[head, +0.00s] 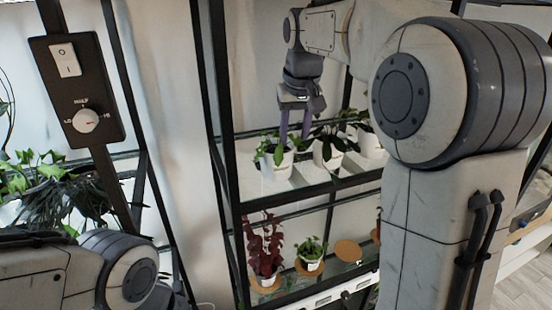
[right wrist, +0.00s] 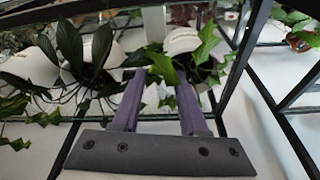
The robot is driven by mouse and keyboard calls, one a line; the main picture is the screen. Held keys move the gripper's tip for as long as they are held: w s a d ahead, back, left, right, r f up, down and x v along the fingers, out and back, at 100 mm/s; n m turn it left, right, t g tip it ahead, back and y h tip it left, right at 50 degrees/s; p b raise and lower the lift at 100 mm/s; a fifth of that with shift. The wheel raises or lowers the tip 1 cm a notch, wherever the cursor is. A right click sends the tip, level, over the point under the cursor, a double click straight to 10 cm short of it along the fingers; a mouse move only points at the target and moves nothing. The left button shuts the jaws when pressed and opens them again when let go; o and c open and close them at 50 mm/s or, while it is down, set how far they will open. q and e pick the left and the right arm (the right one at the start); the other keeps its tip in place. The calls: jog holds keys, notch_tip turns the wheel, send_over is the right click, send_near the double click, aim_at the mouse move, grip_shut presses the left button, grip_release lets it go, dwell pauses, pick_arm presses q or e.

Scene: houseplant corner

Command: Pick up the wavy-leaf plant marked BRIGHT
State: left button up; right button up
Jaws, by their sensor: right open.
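Several plants in white pots stand on the upper glass shelf. The left one (head: 277,162) has lobed green leaves, the middle one (head: 332,150) has long dark leaves, and another (head: 369,142) stands at the right. No BRIGHT label is readable, so I cannot tell which is the marked wavy-leaf plant. My right gripper (head: 293,140) is open, its purple fingers pointing down at the lobed-leaf plant. In the right wrist view, a leaf of that plant (right wrist: 203,47) shows between the fingertips, with its white pot beyond. My left gripper is out of view.
Black shelf posts (head: 222,110) frame the shelves. The lower shelf holds a red-leaved plant (head: 263,247), a small green plant (head: 311,252) and a bare cork coaster (head: 348,250). A switch panel with a dial (head: 86,120) is at left, above trailing plants.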

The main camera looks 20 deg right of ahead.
jog(key=shift+w+f, duration=0.1)
jog(key=shift+f, duration=0.3)
grip_shut()
dwell(1.2)
